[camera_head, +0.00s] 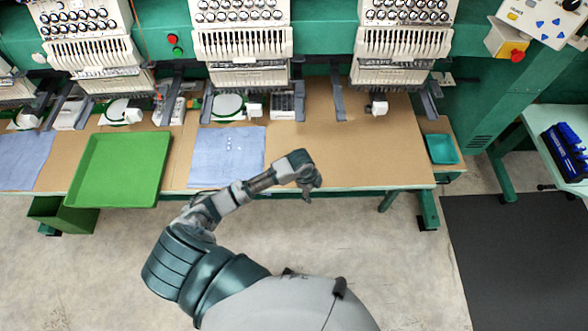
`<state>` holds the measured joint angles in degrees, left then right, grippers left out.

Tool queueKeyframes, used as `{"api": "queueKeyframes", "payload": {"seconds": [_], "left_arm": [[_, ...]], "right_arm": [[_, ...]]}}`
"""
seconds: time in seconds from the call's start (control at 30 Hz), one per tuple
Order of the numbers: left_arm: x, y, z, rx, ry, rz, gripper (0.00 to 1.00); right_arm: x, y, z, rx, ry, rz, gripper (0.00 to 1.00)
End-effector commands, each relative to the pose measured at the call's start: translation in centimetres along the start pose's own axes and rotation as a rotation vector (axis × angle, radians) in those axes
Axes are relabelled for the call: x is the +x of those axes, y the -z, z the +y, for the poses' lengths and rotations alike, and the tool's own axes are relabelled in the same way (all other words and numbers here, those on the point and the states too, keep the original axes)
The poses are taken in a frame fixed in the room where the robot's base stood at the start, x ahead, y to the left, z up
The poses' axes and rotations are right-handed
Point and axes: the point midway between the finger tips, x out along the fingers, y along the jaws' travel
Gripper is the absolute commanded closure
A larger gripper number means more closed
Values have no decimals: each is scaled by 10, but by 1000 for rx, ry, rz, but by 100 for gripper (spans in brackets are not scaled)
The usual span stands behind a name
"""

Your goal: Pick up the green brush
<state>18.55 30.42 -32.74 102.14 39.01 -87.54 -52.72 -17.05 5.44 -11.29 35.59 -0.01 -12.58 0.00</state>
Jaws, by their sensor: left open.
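I cannot make out a green brush in the head view. My left gripper (309,186) is at the front edge of the brown worktable (345,150), right of a blue cloth (227,157). It is open, its fingers point down, and I see nothing between them. My left arm reaches up from the bottom of the view. My right gripper is not in view.
A green tray (120,168) lies on the table at the left. Embroidery machine heads (245,45) hang over the back. A small teal tray (442,149) sits at the right end. A blue object (567,152) stands on a side table. The worktable's right part is mostly bare.

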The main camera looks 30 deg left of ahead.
Motion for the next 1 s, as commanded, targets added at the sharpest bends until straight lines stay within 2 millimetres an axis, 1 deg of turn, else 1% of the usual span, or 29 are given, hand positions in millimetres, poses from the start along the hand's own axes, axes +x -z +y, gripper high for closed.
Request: {"api": "queueKeyframes", "payload": {"seconds": [0.03,0.07,0.1,0.17,0.2,0.3,0.4,0.43,0.5,0.57,0.9,1.0], "left_arm": [[-21,-9,-20,94,-5,-27,25],[-34,-14,-29,162,-18,-44,25],[-52,-22,-40,251,-41,-65,25],[-78,-36,-55,372,-79,-94,25],[-95,-45,-62,439,-103,-107,25],[-130,-62,-75,562,-152,-127,25],[-151,-71,-80,631,-184,-132,25],[-154,-72,-80,643,-191,-131,25],[-155,-75,-80,659,-199,-130,25],[-148,-78,-79,664,-203,-128,25],[-72,-95,-69,660,-200,-124,25],[-55,-98,-66,660,-200,-124,25]], "right_arm": [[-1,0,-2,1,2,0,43],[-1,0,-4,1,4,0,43],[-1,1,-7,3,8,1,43],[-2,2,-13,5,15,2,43],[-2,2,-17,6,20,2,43],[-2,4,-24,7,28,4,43],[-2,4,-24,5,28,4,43],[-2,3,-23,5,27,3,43],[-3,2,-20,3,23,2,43],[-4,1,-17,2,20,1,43],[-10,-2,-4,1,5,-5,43],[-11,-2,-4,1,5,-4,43]]}}
